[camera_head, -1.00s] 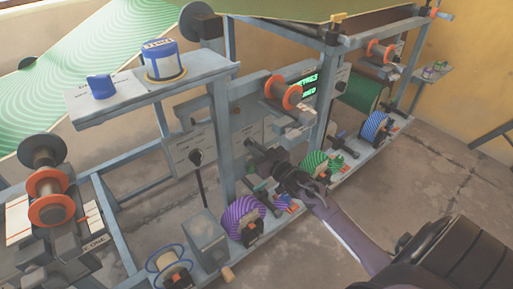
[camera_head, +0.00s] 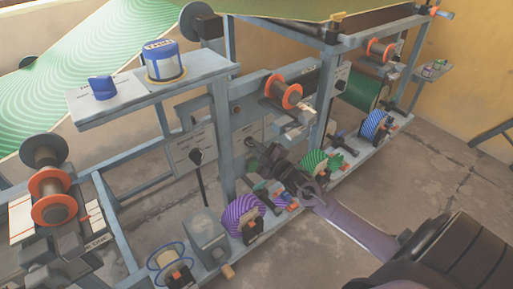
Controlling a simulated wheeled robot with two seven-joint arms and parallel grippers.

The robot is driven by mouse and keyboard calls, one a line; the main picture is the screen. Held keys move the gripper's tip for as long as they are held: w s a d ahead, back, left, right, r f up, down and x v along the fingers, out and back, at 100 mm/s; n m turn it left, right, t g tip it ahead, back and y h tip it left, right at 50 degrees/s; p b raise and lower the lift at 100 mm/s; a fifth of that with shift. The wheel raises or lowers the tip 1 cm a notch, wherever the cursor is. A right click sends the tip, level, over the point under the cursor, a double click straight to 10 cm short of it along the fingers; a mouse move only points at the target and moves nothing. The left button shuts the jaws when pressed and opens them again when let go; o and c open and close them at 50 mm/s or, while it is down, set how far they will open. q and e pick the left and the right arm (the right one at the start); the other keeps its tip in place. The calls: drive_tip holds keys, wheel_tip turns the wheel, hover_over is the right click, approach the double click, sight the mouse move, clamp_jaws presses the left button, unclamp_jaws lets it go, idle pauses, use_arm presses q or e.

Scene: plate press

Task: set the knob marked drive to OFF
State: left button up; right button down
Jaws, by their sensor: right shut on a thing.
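I cannot read the label there or see which way the knob points. Other knobs show: a blue one (camera_head: 102,87) on the upper left shelf, a black one (camera_head: 196,156) on a lower panel, and a black one (camera_head: 338,85) on the right post. My left gripper is not in view.
Bare floor (camera_head: 420,165) lies to the right.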

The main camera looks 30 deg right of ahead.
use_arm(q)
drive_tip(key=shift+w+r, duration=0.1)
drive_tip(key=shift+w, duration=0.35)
use_arm(e)
drive_tip(key=shift+f+n, duration=0.1)
drive_tip(key=shift+n, duration=0.6)
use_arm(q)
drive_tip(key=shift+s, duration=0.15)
use_arm(e)
drive_tip(key=c, duration=1.5)
unclamp_jaws()
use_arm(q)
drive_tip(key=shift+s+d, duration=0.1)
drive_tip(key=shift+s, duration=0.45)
use_arm(e)
drive_tip(key=shift+o, duration=0.2)
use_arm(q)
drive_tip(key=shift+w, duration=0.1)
use_arm(e)
drive_tip(key=shift+s, duration=0.1)
